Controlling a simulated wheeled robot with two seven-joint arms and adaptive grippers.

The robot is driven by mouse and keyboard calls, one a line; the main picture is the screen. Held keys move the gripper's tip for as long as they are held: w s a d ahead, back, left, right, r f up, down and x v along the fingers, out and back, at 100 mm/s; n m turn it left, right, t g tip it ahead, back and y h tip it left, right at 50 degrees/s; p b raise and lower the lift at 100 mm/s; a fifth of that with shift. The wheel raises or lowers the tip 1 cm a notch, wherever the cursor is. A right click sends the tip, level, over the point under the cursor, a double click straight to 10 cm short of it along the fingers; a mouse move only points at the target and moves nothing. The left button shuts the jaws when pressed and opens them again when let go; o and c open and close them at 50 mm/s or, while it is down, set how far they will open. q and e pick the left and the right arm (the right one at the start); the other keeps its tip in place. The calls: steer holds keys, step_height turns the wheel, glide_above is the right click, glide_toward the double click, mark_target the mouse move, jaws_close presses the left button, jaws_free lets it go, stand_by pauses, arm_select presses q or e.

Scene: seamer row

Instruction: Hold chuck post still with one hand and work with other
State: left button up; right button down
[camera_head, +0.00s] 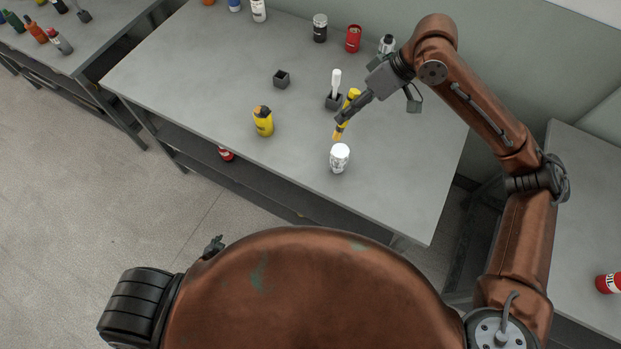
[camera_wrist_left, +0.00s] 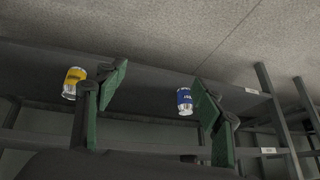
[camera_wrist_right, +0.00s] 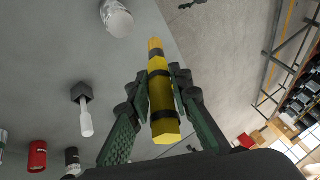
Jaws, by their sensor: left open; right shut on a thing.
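A short white-topped grey post (camera_head: 340,158), which looks like the chuck post, stands upright near the table's front edge; it shows at the top of the right wrist view (camera_wrist_right: 117,18). My right gripper (camera_head: 346,116) is shut on a yellow tool with black bands (camera_wrist_right: 163,95). The tool's tip in the head view (camera_head: 338,134) appears just behind the post; whether they touch I cannot tell. My left gripper (camera_wrist_left: 160,78) is open and empty, low and away from the post, facing a shelf under a table.
A red can (camera_head: 353,39) and other containers line the back.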

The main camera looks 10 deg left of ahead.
arm_select(q)
steer(key=w+d+r+m+t+h, duration=0.1)
steer(key=w+d+r+t+h, duration=0.15)
steer(key=w+r, duration=0.8)
steer(key=m+t+h, duration=0.4)
steer(key=h, duration=0.6)
glide_toward(332, 164)
steer(key=shift+w+d+r+t+y, duration=0.1)
steer(key=shift+w+d+t+y, duration=0.25)
steer(key=shift+w+d, duration=0.35)
steer(key=x, duration=1.1)
steer(key=shift+s+d, duration=0.15)
steer(key=shift+d, duration=0.05)
steer(key=c, duration=1.4)
